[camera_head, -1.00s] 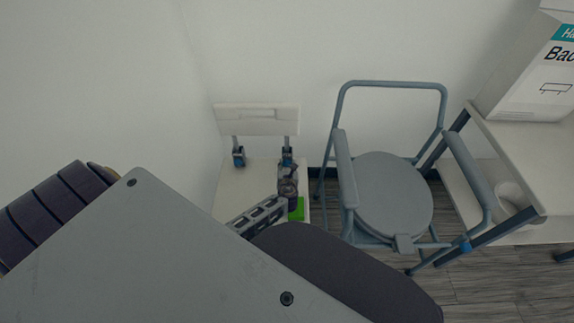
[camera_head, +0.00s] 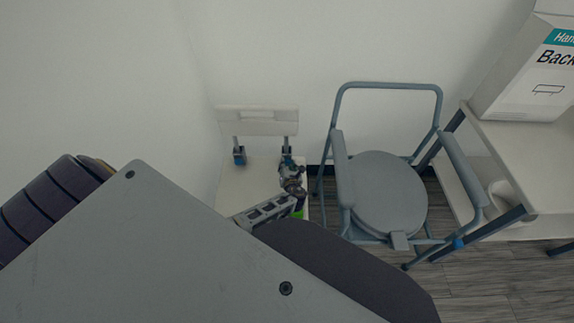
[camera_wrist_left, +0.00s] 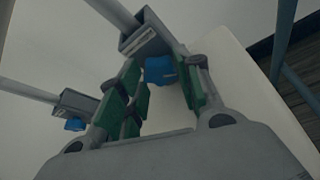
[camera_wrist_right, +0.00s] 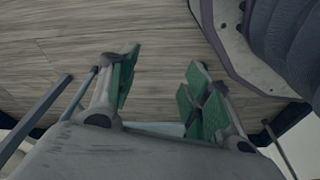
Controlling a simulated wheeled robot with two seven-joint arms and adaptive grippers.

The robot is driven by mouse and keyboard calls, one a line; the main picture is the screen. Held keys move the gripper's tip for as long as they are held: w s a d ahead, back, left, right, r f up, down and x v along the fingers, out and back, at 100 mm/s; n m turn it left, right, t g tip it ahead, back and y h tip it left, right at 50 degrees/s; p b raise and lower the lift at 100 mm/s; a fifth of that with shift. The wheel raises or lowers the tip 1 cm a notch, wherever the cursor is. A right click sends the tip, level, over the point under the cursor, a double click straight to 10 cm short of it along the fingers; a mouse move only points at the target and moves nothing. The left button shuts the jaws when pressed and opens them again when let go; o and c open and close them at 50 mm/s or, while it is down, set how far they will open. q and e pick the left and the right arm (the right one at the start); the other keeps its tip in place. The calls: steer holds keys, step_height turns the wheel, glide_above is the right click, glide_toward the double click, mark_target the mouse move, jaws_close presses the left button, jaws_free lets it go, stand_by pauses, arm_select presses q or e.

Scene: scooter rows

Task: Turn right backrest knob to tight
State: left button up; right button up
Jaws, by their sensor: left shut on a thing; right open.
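The white chair has a backrest (camera_head: 258,122) held by two posts with blue knobs. The right backrest knob (camera_head: 287,151) is at the foot of the right post. In the left wrist view the blue right knob (camera_wrist_left: 160,70) sits between the green finger pads of my left gripper (camera_wrist_left: 165,82), which is shut on it. The left gripper (camera_head: 290,168) also shows small in the head view, just below the knob. The left backrest knob (camera_head: 239,155) is free. My right gripper (camera_wrist_right: 162,84) is open and empty, with floor behind it.
A grey commode chair (camera_head: 380,193) stands close to the right of the white chair. A table (camera_head: 530,165) with a large white box (camera_head: 525,75) is farther right. White walls are behind and left. My grey arm link hides much of the lower left.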

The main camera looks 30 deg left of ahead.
arm_select(q)
steer(key=shift+w+m+y+p, duration=0.1)
steer(key=shift+m+y+p, duration=0.35)
steer(key=shift+m, duration=0.25)
steer(key=shift+d+m+y, duration=0.1)
steer(key=shift+m+y, duration=0.25)
steer(key=shift+m, duration=0.25)
steer(key=shift+m+y+p, duration=0.3)
steer(key=shift+m, duration=0.1)
arm_select(e)
steer(key=f, duration=0.1)
steer(key=s+d+f, duration=0.1)
steer(key=f, duration=0.2)
steer(key=shift+s+d, duration=0.35)
steer(key=shift+d, duration=0.05)
arm_select(q)
steer(key=shift+f, duration=0.1)
arm_select(e)
steer(key=shift+f, duration=0.15)
steer(key=shift+s+f, duration=0.1)
steer(key=shift+s, duration=0.1)
